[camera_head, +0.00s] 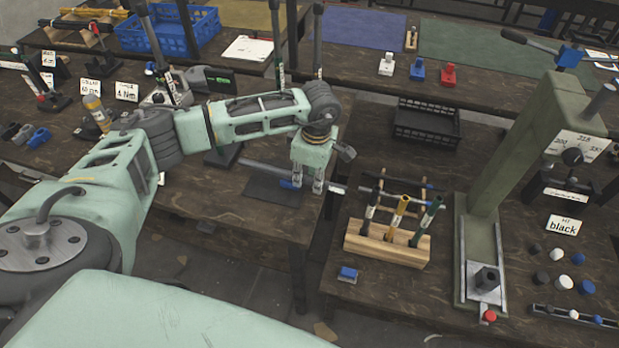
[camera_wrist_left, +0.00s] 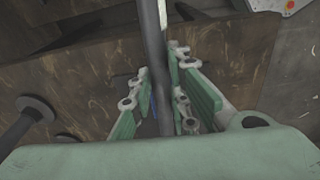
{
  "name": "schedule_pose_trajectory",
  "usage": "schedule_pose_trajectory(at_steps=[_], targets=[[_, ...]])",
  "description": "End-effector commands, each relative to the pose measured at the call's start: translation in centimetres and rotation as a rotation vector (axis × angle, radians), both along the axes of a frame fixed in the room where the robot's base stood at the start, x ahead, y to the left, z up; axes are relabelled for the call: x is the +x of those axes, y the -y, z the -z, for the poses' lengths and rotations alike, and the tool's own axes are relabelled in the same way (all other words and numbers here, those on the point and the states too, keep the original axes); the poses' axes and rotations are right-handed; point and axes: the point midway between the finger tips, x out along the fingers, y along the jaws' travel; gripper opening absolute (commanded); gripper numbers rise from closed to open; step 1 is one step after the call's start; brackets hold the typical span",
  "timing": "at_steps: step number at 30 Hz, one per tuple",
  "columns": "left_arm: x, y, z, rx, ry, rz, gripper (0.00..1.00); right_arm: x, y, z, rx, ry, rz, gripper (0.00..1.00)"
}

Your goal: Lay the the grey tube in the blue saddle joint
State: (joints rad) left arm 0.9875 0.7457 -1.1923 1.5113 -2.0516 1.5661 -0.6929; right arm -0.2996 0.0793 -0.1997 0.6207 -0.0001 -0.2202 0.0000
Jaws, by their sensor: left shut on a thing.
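My left gripper (camera_head: 306,184) is shut on the grey tube (camera_head: 262,170), low over the left table near its right edge. The tube lies roughly level and sticks out on both sides of the fingers. In the left wrist view the tube (camera_wrist_left: 154,45) runs between the two green finger pads (camera_wrist_left: 162,108). A blue part (camera_head: 287,184), likely the blue saddle joint, shows right beside the fingers over a dark mat (camera_head: 262,190). A sliver of blue also shows behind the tube in the wrist view. I cannot tell whether tube and joint touch. My right gripper is not in view.
A wooden rack (camera_head: 370,248) with several coloured tubes stands on the right table. A small blue block (camera_head: 348,273) lies in front of it. A green press (camera_head: 520,150) stands further right. A black crate (camera_head: 427,125) is behind. A gap separates the tables.

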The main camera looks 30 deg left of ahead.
Motion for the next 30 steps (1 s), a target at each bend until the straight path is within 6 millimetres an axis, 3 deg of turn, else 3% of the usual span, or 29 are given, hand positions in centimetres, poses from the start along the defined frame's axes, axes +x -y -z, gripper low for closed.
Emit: schedule_pose_trajectory(at_steps=[1,12,13,19,30], targets=[[-0.33,-0.03,1.2,0.002,-0.008,0.0,0.0,-0.01,-0.01,0.57,0.0,0.0,0.0,0.37],[-0.56,0.1,1.82,-0.002,-0.015,0.002,0.0,-0.06,0.0,0.79,0.0,-0.001,0.0,0.37],[-0.56,0.11,1.83,-0.002,-0.015,0.002,0.19,-0.05,0.0,0.8,0.0,-0.001,0.0,0.37],[-0.51,0.13,1.79,-0.001,-0.014,0.003,0.36,-0.13,0.0,0.82,0.0,-0.001,0.0,0.37],[-0.31,0.04,1.34,0.0,-0.008,0.001,0.38,-0.04,0.0,0.7,0.0,0.0,0.0,0.37]])
